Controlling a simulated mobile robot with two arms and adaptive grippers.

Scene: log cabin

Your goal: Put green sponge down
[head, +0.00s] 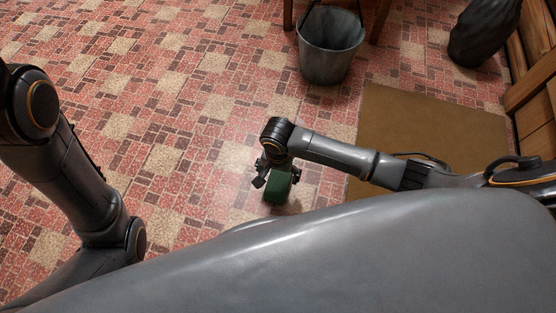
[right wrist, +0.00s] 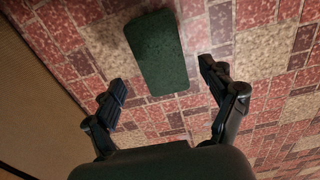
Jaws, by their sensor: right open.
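The green sponge (head: 278,187) is a dark green block low over or on the tiled floor in the head view. In the right wrist view the sponge (right wrist: 157,52) lies beyond and between the spread fingers, with a gap to each finger. My right gripper (head: 273,178) is open, right at the sponge; its fingers also show in the right wrist view (right wrist: 162,82). I cannot tell for sure whether the sponge rests flat on the floor. My left arm is at the left of the head view, but its gripper is out of view.
A grey metal bucket (head: 331,44) stands on the floor at the top. A brown mat (head: 425,125) lies right of the sponge, under my right arm. A dark vase-like object (head: 484,32) and wooden furniture (head: 533,85) are at the right. The tiled floor left of the sponge is clear.

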